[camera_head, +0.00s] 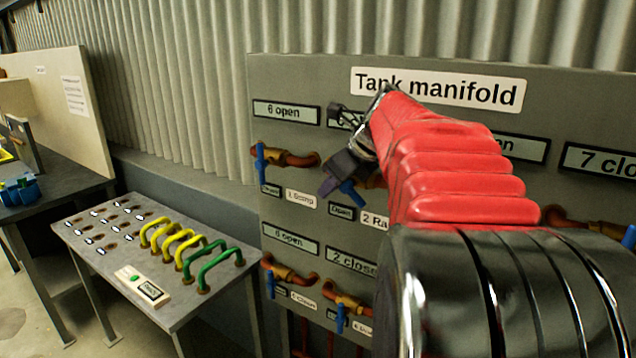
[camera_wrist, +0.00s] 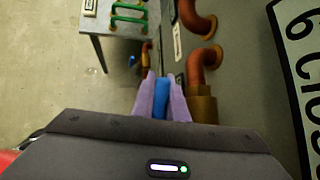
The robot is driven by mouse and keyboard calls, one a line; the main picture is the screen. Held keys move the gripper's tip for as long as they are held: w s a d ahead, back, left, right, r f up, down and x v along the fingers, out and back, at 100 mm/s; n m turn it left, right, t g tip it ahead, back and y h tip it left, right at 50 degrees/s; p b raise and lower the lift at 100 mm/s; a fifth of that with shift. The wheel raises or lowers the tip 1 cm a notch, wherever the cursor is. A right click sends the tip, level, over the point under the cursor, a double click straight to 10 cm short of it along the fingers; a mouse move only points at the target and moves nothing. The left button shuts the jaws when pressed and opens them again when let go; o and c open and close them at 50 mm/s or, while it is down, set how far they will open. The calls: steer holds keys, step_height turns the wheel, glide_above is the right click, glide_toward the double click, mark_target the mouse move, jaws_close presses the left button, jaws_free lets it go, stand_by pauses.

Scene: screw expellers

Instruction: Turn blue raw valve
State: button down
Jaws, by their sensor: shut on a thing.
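The blue raw valve handle (camera_head: 352,194) is on the upper row of the tank manifold panel, above a label reading "2 Ra", the rest of which my arm covers. My gripper (camera_head: 333,186) is at this handle. In the wrist view the same blue handle (camera_wrist: 160,98) sits between the two purple fingers of my gripper (camera_wrist: 161,92), which are shut on it. The display above this valve is mostly hidden by my gripper and arm. In the wrist view part of a display (camera_wrist: 300,70) reads "6 Close".
Another blue-handled valve (camera_head: 261,163) is to the left under "6 open" (camera_head: 286,111). More valves (camera_head: 342,318) are below. Orange-brown pipes (camera_wrist: 197,15) stand out beside my fingers. A table with yellow and green handles (camera_head: 212,265) stands at left.

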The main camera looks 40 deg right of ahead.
steer(key=shift+f+g, duration=0.3)
steer(key=shift+g, duration=0.6)
steer(key=shift+s+f+h, duration=0.1)
steer(key=shift+h, duration=0.2)
steer(key=c, duration=2)
jaws_free()
steer(key=v, duration=1.3)
steer(key=shift+r, duration=0.35)
steer(key=shift+a, duration=0.1)
